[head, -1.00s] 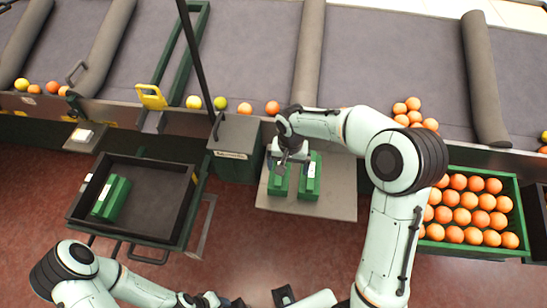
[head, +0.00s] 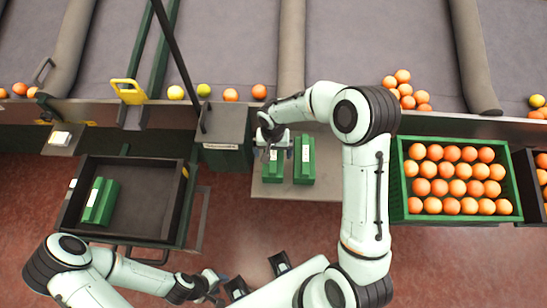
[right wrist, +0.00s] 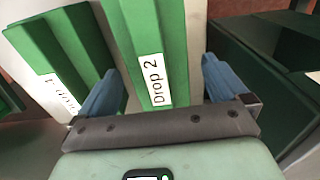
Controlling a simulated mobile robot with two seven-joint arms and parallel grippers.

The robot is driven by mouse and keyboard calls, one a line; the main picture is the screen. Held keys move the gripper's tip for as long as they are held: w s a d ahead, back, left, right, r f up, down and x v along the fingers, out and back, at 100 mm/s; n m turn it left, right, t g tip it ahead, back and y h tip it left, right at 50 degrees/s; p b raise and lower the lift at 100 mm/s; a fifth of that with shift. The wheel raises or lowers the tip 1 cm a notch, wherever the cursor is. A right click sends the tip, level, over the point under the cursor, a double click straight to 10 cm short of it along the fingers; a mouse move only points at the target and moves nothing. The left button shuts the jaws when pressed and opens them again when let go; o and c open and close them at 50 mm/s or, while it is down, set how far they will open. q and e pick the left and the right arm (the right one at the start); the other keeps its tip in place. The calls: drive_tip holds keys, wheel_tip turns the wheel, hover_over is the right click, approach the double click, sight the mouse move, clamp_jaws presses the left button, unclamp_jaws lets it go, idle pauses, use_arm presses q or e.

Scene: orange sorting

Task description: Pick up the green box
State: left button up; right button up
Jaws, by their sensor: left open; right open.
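Two green boxes stand side by side on a grey platform (head: 325,185). In the head view my right gripper (head: 273,145) is over the left green box (head: 272,170), partly hiding it; the right green box (head: 304,165) is clear of it. In the right wrist view the open blue fingers of my right gripper (right wrist: 160,85) are on either side of a green box (right wrist: 177,40) labelled "Drop 2"; I cannot tell whether they touch it. A second green box (right wrist: 65,40) is left of it. My left gripper (head: 213,284) is open and empty, low in the head view.
A black tray (head: 140,165) at the left holds more green boxes (head: 100,200). A green crate (head: 455,216) of oranges stands at the right. A grey cabinet (head: 224,130) adjoins the platform. The conveyor (head: 350,40) with fruit runs along the back.

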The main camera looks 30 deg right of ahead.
wheel_tip(320, 180, down, 4)
drive_tip(key=shift+s+f, duration=0.15)
drive_tip(key=c, duration=1.2)
